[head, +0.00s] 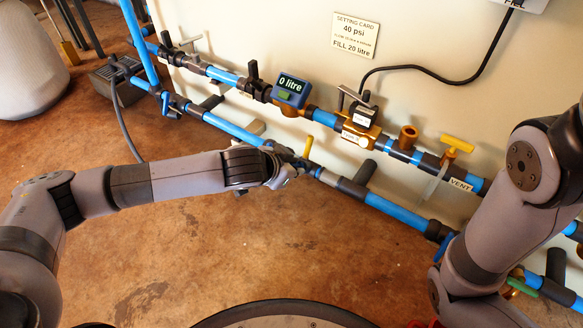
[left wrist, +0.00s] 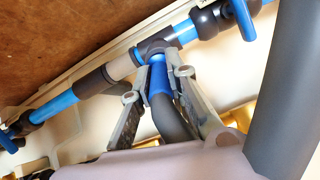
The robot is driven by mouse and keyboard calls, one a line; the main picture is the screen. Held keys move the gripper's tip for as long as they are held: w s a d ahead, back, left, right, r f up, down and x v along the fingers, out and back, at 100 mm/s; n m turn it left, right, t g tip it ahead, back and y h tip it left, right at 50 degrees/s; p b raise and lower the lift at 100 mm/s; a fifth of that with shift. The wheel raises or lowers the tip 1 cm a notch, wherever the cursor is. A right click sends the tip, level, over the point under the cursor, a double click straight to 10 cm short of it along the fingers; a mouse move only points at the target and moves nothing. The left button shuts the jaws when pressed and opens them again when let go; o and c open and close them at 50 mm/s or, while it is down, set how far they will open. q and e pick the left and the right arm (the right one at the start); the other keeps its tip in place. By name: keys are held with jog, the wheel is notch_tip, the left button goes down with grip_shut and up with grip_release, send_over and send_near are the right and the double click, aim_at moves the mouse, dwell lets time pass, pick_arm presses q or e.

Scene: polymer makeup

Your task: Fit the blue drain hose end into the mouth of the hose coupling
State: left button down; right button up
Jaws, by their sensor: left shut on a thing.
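My left gripper (head: 285,168) is at the lower blue pipe run in the head view. In the left wrist view its two fingers (left wrist: 157,72) are shut on the blue drain hose end (left wrist: 158,82). The dark hose (left wrist: 172,118) bends back from the blue end between the fingers. The blue end points at a dark fitting on the pipe, which looks like the hose coupling (left wrist: 152,47). The tip is right at this fitting, but I cannot tell whether it is inside the mouth. In the head view my gripper hides the hose end. My right gripper is not visible.
The upper pipe run carries a blue meter reading 0 litre (head: 290,92) and a vent valve with a yellow handle (head: 457,143). A setting card (head: 355,36) is on the wall. A dark hose (head: 124,125) loops down at the left. The brown floor (head: 220,245) is clear in front.

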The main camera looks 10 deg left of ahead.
pick_arm(q)
jog(key=shift+w+d+f, duration=0.1)
jog(key=shift+w+f, duration=0.05)
jog(key=shift+w, duration=0.05)
jog(key=c, duration=1.5)
grip_release()
jog(key=shift+o, duration=0.2)
jog(key=v, duration=1.2)
jog(key=shift+s, duration=0.1)
